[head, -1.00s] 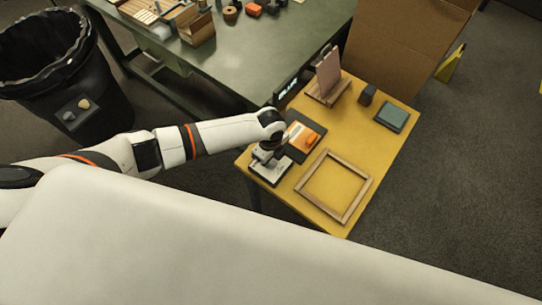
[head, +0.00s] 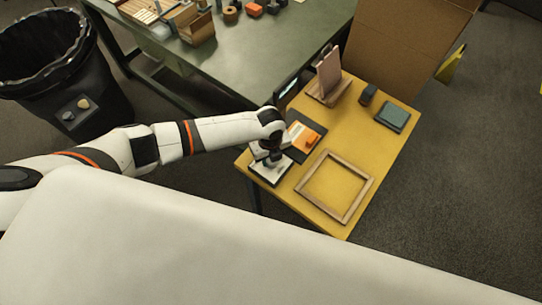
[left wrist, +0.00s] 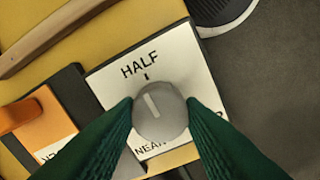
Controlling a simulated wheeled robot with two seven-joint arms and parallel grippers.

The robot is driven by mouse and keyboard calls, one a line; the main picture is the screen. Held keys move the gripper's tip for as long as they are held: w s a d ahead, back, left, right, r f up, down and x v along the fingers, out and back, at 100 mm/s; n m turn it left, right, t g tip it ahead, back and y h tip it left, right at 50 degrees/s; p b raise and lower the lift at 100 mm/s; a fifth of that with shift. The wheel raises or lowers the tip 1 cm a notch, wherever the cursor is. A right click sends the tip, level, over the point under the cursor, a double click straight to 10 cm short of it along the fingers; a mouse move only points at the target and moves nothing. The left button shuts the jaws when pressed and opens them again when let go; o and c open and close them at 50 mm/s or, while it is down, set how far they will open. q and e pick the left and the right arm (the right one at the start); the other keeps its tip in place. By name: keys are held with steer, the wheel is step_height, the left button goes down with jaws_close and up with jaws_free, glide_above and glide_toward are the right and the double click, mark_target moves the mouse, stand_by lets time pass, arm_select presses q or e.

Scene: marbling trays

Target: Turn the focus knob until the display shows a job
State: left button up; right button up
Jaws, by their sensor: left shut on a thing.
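The focus knob (left wrist: 161,122) is a round grey knob with a pale pointer line, on a white plate (left wrist: 187,57) printed HALF and NEAR. In the left wrist view its pointer line lies roughly toward the tick under HALF. My left gripper (left wrist: 160,106) is shut on the knob, one green finger on each side; the fingers hide part of the plate's lower lettering. In the head view the wrist hides the knob. A small dark display (head: 288,88) with a pale lit line stands behind; its text is too small to read. My right gripper is not in view.
On the yellow table (head: 391,147) are a wooden frame (head: 313,200), an orange block on a dark plate (head: 303,135), a wooden stand (head: 329,94), a small dark block (head: 368,94) and a teal-topped box (head: 393,117). A green table (head: 262,63) and a bin (head: 60,75) stand at left.

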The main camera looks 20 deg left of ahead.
arm_select(q)
steer(key=o, duration=1)
steer(key=shift+r, duration=0.15)
step_height(320, 180, up, 12)
steer(key=shift+a+f+b, duration=0.1)
steer(key=shift+b, duration=0.75)
